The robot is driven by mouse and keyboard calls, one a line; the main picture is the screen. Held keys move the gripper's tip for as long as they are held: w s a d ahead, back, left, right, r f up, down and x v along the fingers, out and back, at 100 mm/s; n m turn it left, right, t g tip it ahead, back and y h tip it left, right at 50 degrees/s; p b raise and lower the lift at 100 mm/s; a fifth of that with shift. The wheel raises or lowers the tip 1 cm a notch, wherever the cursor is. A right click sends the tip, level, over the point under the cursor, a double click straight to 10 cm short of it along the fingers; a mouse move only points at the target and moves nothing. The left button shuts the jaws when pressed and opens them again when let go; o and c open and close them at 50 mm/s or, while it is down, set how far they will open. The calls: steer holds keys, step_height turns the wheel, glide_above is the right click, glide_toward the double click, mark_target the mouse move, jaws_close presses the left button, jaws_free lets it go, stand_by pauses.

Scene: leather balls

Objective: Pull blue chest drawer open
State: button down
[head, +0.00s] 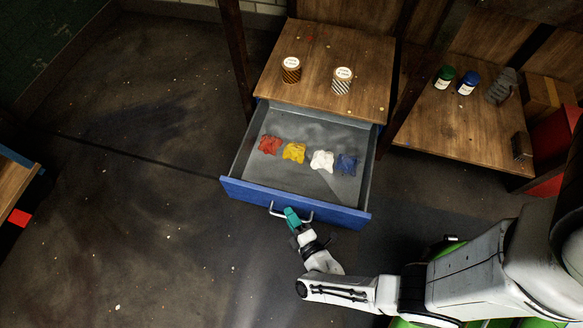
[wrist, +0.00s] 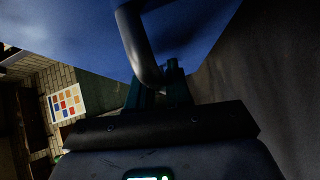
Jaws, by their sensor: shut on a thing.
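The blue drawer (head: 292,203) of the chest stands pulled out, with its grey inside showing in the head view. A curved metal handle (head: 306,218) is on its front. Inside the drawer lie a red piece (head: 270,145), a yellow piece (head: 294,153), a white piece (head: 321,161) and a blue piece (head: 347,164), in a row.
Two striped cans (head: 291,69) (head: 342,80) stand on the wooden chest top (head: 320,50). A wooden bench (head: 455,125) at the right holds a green jar (head: 445,77) and a blue jar (head: 467,83). The floor (head: 130,200) left of the drawer is clear.

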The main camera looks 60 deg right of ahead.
steer(key=shift+s+a, duration=0.1)
steer(key=shift+s, duration=0.05)
steer(key=c, duration=1.4)
jaws_free()
steer(key=p+v, duration=0.1)
steer(key=v, duration=0.9)
steer(key=shift+s+a, duration=0.2)
steer(key=shift+s, duration=0.1)
